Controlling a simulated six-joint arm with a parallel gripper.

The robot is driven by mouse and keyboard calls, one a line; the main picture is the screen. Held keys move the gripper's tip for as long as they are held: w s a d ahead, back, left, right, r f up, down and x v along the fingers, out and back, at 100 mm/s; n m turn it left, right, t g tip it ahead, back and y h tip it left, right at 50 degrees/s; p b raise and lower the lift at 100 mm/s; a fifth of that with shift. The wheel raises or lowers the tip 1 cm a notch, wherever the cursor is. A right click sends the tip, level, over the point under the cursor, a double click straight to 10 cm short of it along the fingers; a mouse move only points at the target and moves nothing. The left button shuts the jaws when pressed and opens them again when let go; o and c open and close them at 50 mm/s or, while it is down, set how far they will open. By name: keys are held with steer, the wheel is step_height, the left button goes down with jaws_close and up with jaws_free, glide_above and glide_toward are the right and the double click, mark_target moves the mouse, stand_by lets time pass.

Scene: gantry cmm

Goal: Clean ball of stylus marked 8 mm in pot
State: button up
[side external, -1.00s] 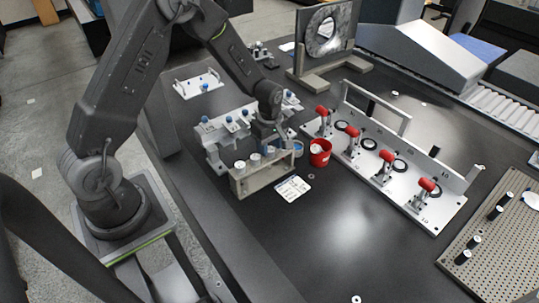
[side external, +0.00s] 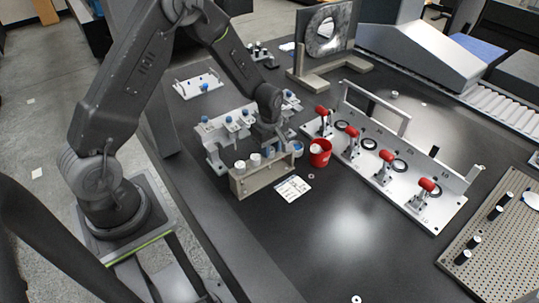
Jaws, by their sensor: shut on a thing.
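My gripper (side external: 268,141) points down over the back of a tan block rack (side external: 262,180). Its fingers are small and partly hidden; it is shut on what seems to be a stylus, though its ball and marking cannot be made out. Several white and blue-topped cylinders (side external: 240,167) stand in the tan rack; their size marks are too small to read. A red pot (side external: 320,158) with a pale inside stands to the right of the rack, apart from my gripper.
A white stand (side external: 212,140) with several blue-topped parts is behind the rack. A white printed card (side external: 292,189) lies in front. A white fixture plate (side external: 425,212) with several red-handled clamps is at the right.

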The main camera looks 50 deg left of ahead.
step_height(320, 180, up, 9)
steer(key=shift+r, duration=0.2)
stand_by(1.1)
steer(key=shift+w, duration=0.1)
steer(key=w+a+f, duration=0.2)
steer(key=w, duration=0.5)
steer(key=w+a+f, duration=0.1)
steer(key=w, duration=0.5)
step_height(320, 180, down, 7)
steer(key=shift+r, duration=0.2)
stand_by(0.4)
steer(key=shift+w+f, duration=0.1)
steer(key=shift+f, duration=0.2)
stand_by(1.3)
steer(key=n, duration=0.5)
steer(key=shift+n, duration=0.4)
steer(key=shift+f, duration=0.1)
